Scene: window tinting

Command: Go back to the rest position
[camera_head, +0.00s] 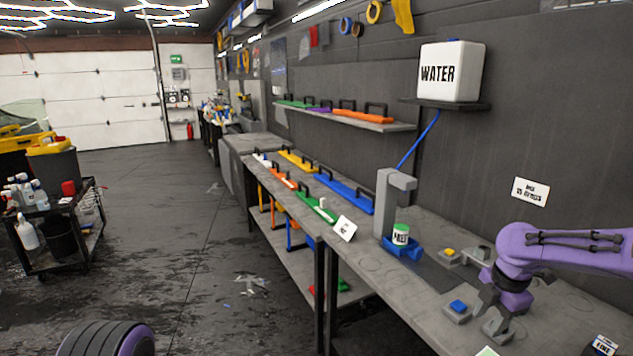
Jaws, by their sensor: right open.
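My right arm is purple and comes in from the right edge over the workbench (375,262). Its dark grey gripper (486,294) is open and appears empty. It is beside a small block with a blue button (458,305) and a block with a yellow button (449,252). Whether the fingers touch the bench is unclear. My left gripper is out of view. A purple and black rounded part at the bottom left seems to be mine.
A grey dispenser (386,205) stands behind a green-labelled white container (401,234) in a blue holder (397,250). A white WATER tank (451,72) sits on a wall shelf. Coloured squeegee-like tools line the bench. A cart (62,215) stands left; the floor between is mostly open.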

